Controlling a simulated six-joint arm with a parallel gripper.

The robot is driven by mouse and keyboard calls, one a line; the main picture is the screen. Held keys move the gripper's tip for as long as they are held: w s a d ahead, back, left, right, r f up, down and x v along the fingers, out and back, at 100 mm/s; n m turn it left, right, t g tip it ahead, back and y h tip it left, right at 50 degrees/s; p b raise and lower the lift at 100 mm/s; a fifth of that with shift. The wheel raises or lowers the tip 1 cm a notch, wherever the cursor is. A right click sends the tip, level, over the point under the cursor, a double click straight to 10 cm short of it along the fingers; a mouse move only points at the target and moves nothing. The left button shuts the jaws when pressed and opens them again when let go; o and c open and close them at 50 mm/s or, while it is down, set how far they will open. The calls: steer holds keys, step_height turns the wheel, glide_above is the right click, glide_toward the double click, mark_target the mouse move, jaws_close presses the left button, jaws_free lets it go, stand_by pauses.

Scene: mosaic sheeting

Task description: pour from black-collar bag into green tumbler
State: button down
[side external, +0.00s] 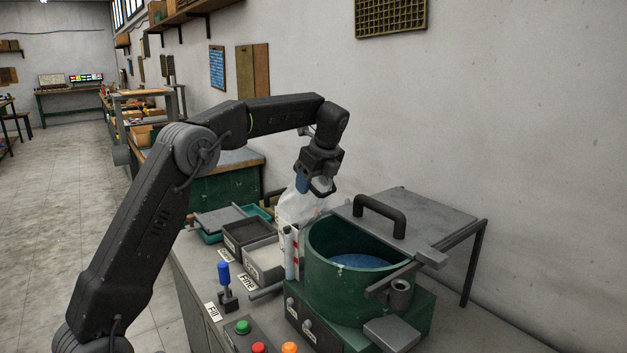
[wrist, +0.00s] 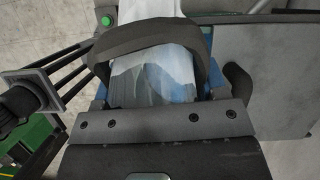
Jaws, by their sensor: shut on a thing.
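A clear, whitish bag (side external: 297,208) hangs below my gripper (side external: 318,187) in the side view, just left of and behind the tumbler's rim. In the wrist view, the bag (wrist: 155,75) lies ahead of my gripper, with a dark curved band (wrist: 150,38) across it that looks like its black collar. My gripper is shut on the bag; its fingertips are partly hidden. The green tumbler (side external: 343,290) stands open at the top, with a blue surface (side external: 362,262) inside. The bag appears apart from the tumbler, and its lower end is partly hidden. I see no stream of material.
A grey platform with a black handle (side external: 380,213) adjoins the tumbler's back right. Coloured buttons (side external: 259,348) are in front. The wall is close behind.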

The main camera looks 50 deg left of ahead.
steer(key=shift+d+r, duration=0.15)
steer(key=shift+r, duration=1.05)
steer(key=shift+d+r, duration=0.1)
steer(key=shift+r, duration=1.1)
